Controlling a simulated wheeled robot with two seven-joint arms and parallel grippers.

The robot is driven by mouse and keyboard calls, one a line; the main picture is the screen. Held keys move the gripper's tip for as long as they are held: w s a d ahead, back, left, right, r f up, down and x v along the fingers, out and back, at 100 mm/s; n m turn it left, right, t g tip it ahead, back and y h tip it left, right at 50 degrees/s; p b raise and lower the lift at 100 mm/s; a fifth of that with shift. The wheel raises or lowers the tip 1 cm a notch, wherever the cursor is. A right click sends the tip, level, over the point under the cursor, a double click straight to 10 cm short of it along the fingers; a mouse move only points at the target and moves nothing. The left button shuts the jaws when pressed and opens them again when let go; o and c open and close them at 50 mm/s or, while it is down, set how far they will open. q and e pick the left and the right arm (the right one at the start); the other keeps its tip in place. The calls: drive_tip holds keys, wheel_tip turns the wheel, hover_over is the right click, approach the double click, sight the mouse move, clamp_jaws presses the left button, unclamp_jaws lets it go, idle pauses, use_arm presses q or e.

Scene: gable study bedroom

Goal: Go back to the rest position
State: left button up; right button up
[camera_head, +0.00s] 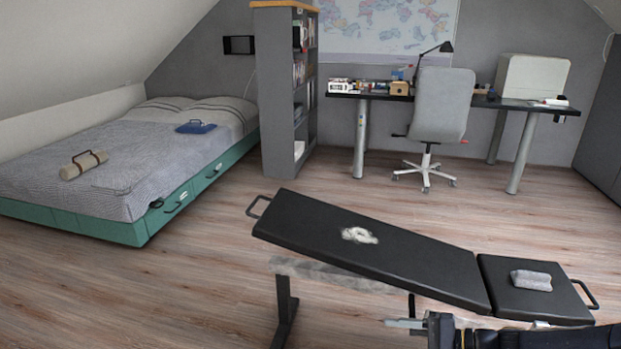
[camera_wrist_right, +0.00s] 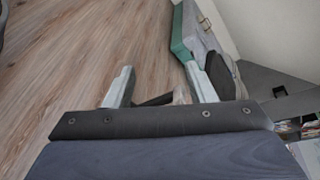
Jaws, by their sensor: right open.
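My right gripper (camera_head: 403,323) comes in at the lower right of the head view, in front of the black bench, with its arm along the bottom edge. In the right wrist view the gripper (camera_wrist_right: 160,88) shows its two pale fingers spread apart with nothing held between them. My left gripper is not in view.
A black padded bench (camera_head: 310,226) stands close ahead, bearing a white bundle (camera_head: 359,235) and a grey folded cloth (camera_head: 531,280). Behind are a bed (camera_head: 130,165), a shelf (camera_head: 272,95), a desk (camera_head: 375,96) and an office chair (camera_head: 441,105). Wooden floor (camera_head: 160,285) is clear at left.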

drive_tip(key=s+d+r+n+h, duration=0.1)
drive_tip(key=s+r+n+h, duration=0.3)
drive_tip(key=s, duration=0.6)
drive_tip(key=s+d+r+n+h, duration=0.2)
drive_tip(key=s+n+h, duration=0.35)
drive_tip(key=s, duration=0.45)
wheel_tip(320, 180, up, 28)
drive_tip(key=p, duration=2.9)
drive_tip(key=shift+r+h, duration=0.2)
drive_tip(key=shift+h, duration=0.25)
drive_tip(key=shift+s+d+m, duration=0.1)
drive_tip(key=shift+m, duration=0.15)
